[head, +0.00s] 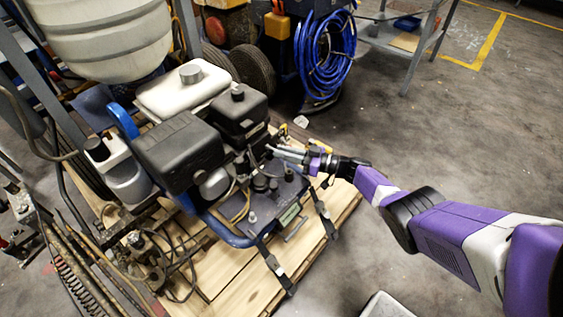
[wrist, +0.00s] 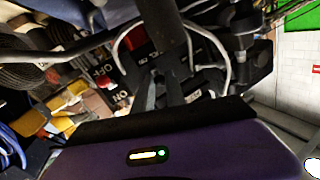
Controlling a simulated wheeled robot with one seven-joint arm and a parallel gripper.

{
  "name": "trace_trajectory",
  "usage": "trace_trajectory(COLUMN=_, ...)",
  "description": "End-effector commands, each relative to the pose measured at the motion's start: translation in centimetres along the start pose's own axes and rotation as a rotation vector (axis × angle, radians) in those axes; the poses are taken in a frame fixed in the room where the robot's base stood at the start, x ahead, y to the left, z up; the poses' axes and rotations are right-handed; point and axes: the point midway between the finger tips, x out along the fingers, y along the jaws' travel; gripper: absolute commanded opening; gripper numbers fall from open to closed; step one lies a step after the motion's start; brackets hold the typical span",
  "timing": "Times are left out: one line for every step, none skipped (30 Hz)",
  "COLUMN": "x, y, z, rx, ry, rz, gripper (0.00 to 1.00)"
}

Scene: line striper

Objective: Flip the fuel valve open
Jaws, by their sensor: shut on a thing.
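The line striper (head: 180,150) carries a black engine and stands on a wooden pallet. My gripper (head: 272,151) reaches in from the right to the engine's right side. In the wrist view my gripper's dark fingers (wrist: 166,82) are shut on a dark part at the lower end of a dark upright piece (wrist: 172,28). I cannot tell for sure whether this part is the fuel valve's lever. A red part (wrist: 137,42) and a dark label with white letters (wrist: 104,65) are just left of the fingers. The valve's position cannot be read.
Thin hoses (wrist: 215,50) and fittings crowd around my fingers. The pallet (head: 255,277) lies under the machine, with black straps at its front. A coiled blue hose (head: 325,58) and a metal table (head: 400,42) stand behind. The floor (head: 440,150) to the right is mostly clear.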

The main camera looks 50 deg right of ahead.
Motion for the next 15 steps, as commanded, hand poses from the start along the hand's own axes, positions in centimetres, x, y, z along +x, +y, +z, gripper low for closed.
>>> trace_trajectory(x=0.0, y=0.6, z=0.7, rx=-0.004, ry=-0.006, rz=-0.026, gripper=0.0)
trace_trajectory(x=0.0, y=0.7, z=0.7, rx=-0.004, ry=-0.009, rz=-0.042, gripper=0.0)
trace_trajectory(x=0.0, y=0.8, z=0.7, rx=-0.005, ry=-0.014, rz=-0.065, gripper=0.0)
trace_trajectory(x=0.0, y=0.9, z=0.7, rx=-0.004, ry=-0.018, rz=-0.081, gripper=0.0)
trace_trajectory(x=0.0, y=1.0, z=0.6, rx=-0.005, ry=-0.02, rz=-0.098, gripper=0.0)
trace_trajectory(x=0.0, y=1.1, z=0.6, rx=-0.005, ry=-0.024, rz=-0.118, gripper=0.0)
trace_trajectory(x=0.0, y=1.2, z=0.6, rx=-0.005, ry=-0.027, rz=-0.134, gripper=0.0)
trace_trajectory(x=0.0, y=1.3, z=0.6, rx=-0.006, ry=-0.031, rz=-0.149, gripper=0.0)
trace_trajectory(x=0.0, y=1.4, z=0.6, rx=-0.004, ry=-0.035, rz=-0.168, gripper=0.0)
trace_trajectory(x=0.0, y=1.5, z=0.5, rx=-0.004, ry=-0.037, rz=-0.181, gripper=0.0)
trace_trajectory(x=0.0, y=1.5, z=0.5, rx=-0.004, ry=-0.04, rz=-0.195, gripper=0.0)
trace_trajectory(x=0.0, y=1.6, z=0.5, rx=-0.004, ry=-0.043, rz=-0.212, gripper=0.0)
trace_trajectory(x=0.1, y=1.7, z=0.4, rx=-0.004, ry=-0.046, rz=-0.224, gripper=0.0)
trace_trajectory(x=0.1, y=1.7, z=0.4, rx=-0.003, ry=-0.048, rz=-0.237, gripper=0.0)
trace_trajectory(x=0.1, y=1.8, z=0.3, rx=-0.004, ry=-0.05, rz=-0.251, gripper=0.0)
